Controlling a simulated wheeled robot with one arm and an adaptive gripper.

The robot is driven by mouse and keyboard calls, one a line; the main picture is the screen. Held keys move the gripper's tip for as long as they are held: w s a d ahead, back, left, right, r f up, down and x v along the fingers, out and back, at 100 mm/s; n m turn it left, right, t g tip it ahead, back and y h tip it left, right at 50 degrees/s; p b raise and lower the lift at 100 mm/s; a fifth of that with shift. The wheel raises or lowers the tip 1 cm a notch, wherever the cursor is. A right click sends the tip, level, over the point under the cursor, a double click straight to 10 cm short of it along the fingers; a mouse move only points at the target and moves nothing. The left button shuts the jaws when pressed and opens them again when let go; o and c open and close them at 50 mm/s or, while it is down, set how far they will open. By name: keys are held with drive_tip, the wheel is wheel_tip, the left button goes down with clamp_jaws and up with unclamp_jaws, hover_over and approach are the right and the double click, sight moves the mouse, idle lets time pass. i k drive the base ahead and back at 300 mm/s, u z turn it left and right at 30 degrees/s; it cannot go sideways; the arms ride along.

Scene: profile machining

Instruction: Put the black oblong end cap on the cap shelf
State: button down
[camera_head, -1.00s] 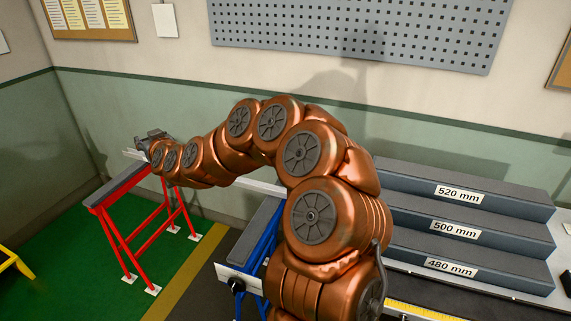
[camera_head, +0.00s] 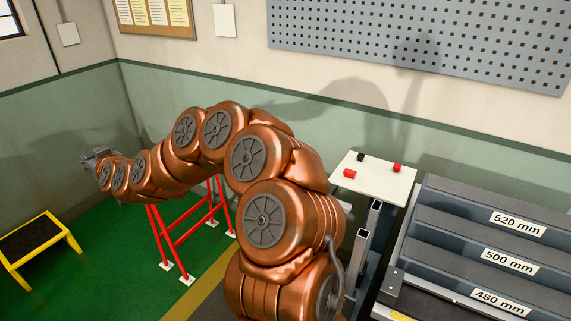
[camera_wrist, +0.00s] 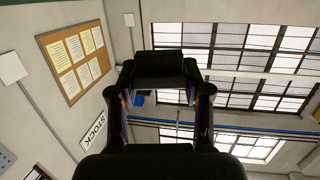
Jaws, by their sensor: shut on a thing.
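My gripper (camera_head: 95,160) is at the far left in the head view, at the end of my outstretched copper arm, high above the green floor. In the wrist view my gripper (camera_wrist: 158,84) is shut on a dark block, which I take to be the black oblong end cap (camera_wrist: 158,60). Its exact outline merges with the dark fingertips. In the head view the cap is too small to make out. A white-topped stand (camera_head: 378,190), which may be the cap shelf, is right of my arm. It bears one small black piece (camera_head: 362,157) and two red pieces (camera_head: 350,173).
Grey stepped racks (camera_head: 480,250) labelled 480, 500 and 520 mm stand at the right. A red trestle (camera_head: 170,240) is partly behind my arm. A yellow step stool (camera_head: 40,245) is at the left. Open green floor lies between stool and trestle.

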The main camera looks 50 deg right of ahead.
sight(388, 189)
drive_tip(key=i, duration=2.9)
drive_tip(key=z, duration=3.2)
